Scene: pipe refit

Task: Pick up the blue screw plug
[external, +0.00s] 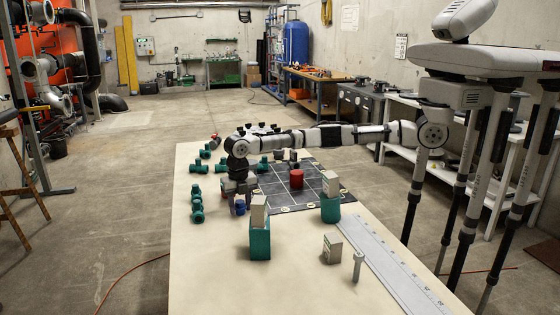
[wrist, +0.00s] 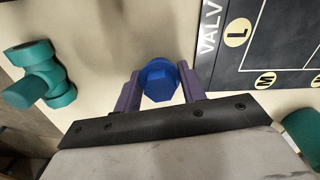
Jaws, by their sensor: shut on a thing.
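The blue screw plug (wrist: 160,82) has a hexagonal head and sits between the two purple fingers of my gripper (wrist: 159,90) in the wrist view. My gripper is shut on it. In the external view the plug (external: 240,208) shows as a small blue spot under my gripper (external: 238,201), which points down at the left side of the table. The plug is low, close to the tabletop. I cannot tell whether it touches the table.
Green pipe fittings (external: 197,207) lie along the table's left edge; one (wrist: 40,75) is left of my gripper. A dark gridded mat (external: 318,187) lies to the right, with a red cylinder (external: 297,179) on it. Green block (external: 260,241) stands close in front. A long scale (external: 390,262) lies right.

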